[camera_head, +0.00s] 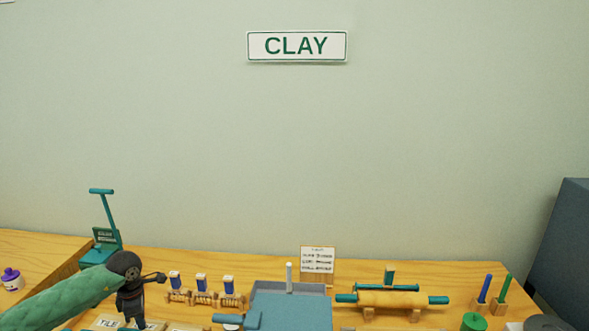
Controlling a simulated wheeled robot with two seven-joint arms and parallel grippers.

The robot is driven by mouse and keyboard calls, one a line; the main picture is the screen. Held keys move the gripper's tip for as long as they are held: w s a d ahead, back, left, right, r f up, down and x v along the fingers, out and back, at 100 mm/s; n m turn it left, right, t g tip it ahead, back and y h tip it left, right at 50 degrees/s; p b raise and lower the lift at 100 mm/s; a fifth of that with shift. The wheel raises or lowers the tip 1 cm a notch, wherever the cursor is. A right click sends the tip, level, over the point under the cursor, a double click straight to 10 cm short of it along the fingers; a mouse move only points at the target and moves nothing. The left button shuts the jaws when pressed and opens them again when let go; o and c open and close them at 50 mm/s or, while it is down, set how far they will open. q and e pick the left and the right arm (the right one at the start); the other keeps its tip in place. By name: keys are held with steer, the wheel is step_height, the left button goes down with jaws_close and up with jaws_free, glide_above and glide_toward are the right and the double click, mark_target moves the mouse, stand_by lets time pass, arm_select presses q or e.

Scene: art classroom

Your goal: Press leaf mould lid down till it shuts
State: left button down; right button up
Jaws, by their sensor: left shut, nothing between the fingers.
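My left gripper (134,318) is black, at the end of my green arm, and points down over the near left part of the wooden table. It is shut and holds nothing. Below it, at the bottom edge, lies a pale piece marked TILE (107,322); I cannot tell whether they touch. I cannot pick out the leaf mould or its lid for certain; they may be hidden behind the gripper or below the picture. My right gripper is not in view.
A teal stand with a T handle (107,217) stands behind my arm. A blue-grey tray (318,290) is in the middle. A rolling pin (392,300) rests on wooden supports to its right. Small blue-and-white pieces (202,284) stand right of the gripper.

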arm_select(q)
steer(key=shift+f+b, duration=0.5)
steer(key=shift+b, duration=0.7)
stand_by(1.5)
steer(key=shift+r, duration=0.2)
step_height(320, 180, up, 9)
steer(key=p, duration=0.2)
steer(key=shift+f, duration=0.15)
stand_by(0.8)
